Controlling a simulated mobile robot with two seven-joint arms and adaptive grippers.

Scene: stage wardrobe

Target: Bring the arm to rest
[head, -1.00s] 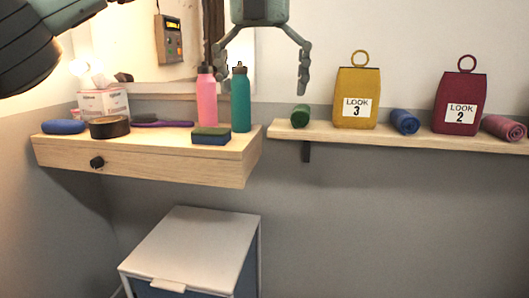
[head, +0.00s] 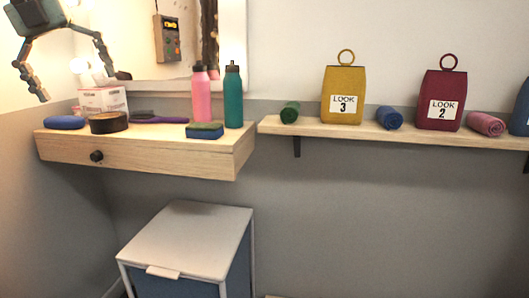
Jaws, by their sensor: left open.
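My left gripper (head: 72,82) hangs at the upper left of the head view. Its two fingers are spread wide and point down, with nothing between them. It appears in front of the left wall and the mirror's left side, above the left end of the wooden drawer shelf (head: 135,161). It looks clear of the things on that shelf. My right gripper is not in view.
The drawer shelf bears a blue roll (head: 65,122), a dark round tin (head: 109,123), a tissue box (head: 104,99), a brush (head: 150,118), a sponge (head: 205,131), and pink (head: 201,95) and teal (head: 233,98) bottles. Right, a wall shelf (head: 345,131) holds bags and rolls. A white-topped cabinet (head: 188,238) stands below.

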